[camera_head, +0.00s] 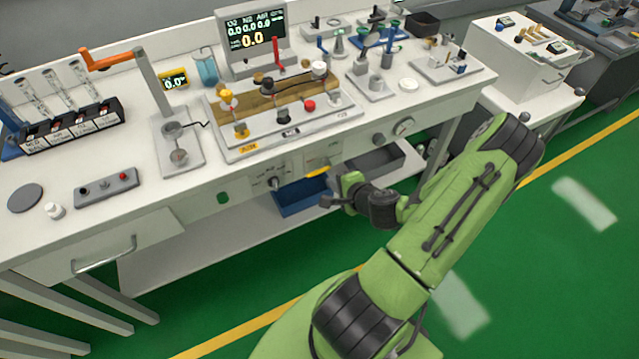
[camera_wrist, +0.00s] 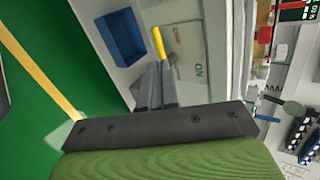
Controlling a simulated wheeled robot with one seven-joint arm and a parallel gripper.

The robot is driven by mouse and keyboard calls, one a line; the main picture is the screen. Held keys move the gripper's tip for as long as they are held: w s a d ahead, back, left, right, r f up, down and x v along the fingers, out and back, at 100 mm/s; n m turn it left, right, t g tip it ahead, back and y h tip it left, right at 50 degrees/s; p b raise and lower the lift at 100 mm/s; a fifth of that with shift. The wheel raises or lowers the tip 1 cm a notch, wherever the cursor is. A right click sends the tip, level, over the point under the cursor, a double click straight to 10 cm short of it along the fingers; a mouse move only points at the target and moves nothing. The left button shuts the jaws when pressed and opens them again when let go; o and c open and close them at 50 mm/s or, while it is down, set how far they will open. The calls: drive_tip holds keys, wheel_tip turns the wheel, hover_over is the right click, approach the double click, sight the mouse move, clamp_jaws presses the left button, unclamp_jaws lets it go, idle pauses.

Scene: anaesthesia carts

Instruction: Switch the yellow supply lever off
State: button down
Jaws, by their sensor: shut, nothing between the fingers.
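The yellow supply lever (camera_head: 318,171) is on the front of the white cart, under the worktop edge. In the wrist view the lever (camera_wrist: 159,43) shows as a short yellow bar just beyond my fingertips. A label reading "ON" (camera_wrist: 198,69) is on the panel beside it. My gripper (camera_head: 328,202) is in front of the cart, a little below the lever in the head view. In the wrist view its fingers (camera_wrist: 159,70) are together, with nothing between them. I cannot tell whether the fingertips touch the lever. The lever's pivot is not clear.
A blue bin (camera_wrist: 122,37) stands below the panel, and a grey bin (camera_head: 376,162) is to its right. A gauge (camera_head: 403,127) and a drawer handle (camera_head: 104,255) are also on the cart front. The green floor before the cart is open.

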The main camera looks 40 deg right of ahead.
sight(314, 175)
drive_tip(key=b+x, duration=0.4)
drive_tip(key=x, duration=0.5)
drive_tip(key=shift+w+b, duration=0.1)
drive_tip(key=shift+b, duration=0.3)
drive_tip(key=shift+w+a+f+b, duration=0.1)
drive_tip(key=shift+w+f+b, duration=0.15)
drive_tip(key=shift+f+b, duration=0.45)
drive_tip(key=shift+s+a, duration=0.15)
drive_tip(key=shift+s, duration=0.05)
